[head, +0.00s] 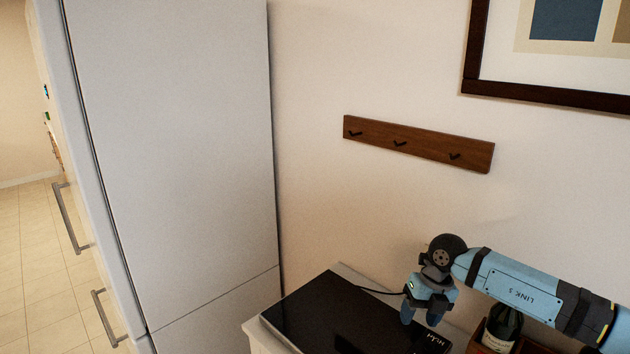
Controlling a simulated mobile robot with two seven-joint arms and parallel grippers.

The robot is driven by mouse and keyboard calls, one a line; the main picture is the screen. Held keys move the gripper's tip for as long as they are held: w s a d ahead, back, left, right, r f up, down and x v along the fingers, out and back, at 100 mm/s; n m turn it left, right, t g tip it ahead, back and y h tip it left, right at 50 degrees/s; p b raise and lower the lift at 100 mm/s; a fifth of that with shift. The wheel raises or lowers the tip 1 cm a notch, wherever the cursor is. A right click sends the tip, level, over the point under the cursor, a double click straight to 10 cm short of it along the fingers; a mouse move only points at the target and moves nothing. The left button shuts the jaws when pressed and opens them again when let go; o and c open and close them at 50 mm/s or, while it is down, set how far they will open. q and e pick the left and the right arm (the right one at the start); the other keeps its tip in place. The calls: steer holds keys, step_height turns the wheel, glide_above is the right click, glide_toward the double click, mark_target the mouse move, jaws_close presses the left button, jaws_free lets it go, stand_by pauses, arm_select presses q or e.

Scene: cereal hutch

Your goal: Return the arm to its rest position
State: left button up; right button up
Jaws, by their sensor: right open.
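My right arm comes in from the right edge in the head view. Its gripper (424,312) points down above the right part of a flat black glossy panel (325,312). The gripper is open and I see nothing between its fingers. I cannot tell how far above the panel the fingertips are. My left gripper is not in view.
A tall white fridge (180,150) with grey handles fills the left. The black panel lies on a white cabinet (256,338). A dark bottle (502,328) stands in a wooden box (476,343) beneath my right arm. A hook rail (418,144) and framed picture (545,95) hang on the wall.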

steer(key=s+a+r+m+t+y+p, duration=0.2)
steer(key=s+a+m+t+y, duration=0.15)
steer(key=s+a+y, duration=0.6)
steer(key=s+a+r+m+t+y+p, duration=0.15)
steer(key=s+a+m+y, duration=0.45)
steer(key=a, duration=0.6)
steer(key=s+d+f+m+t+h+p, duration=0.5)
steer(key=s+d+f+m+h, duration=1)
steer(key=m, duration=0.8)
steer(key=shift+s+f+t, duration=0.2)
steer(key=shift+f+t, duration=0.25)
steer(key=shift+t, duration=0.25)
steer(key=shift+d+m, duration=0.1)
steer(key=shift+m, duration=0.15)
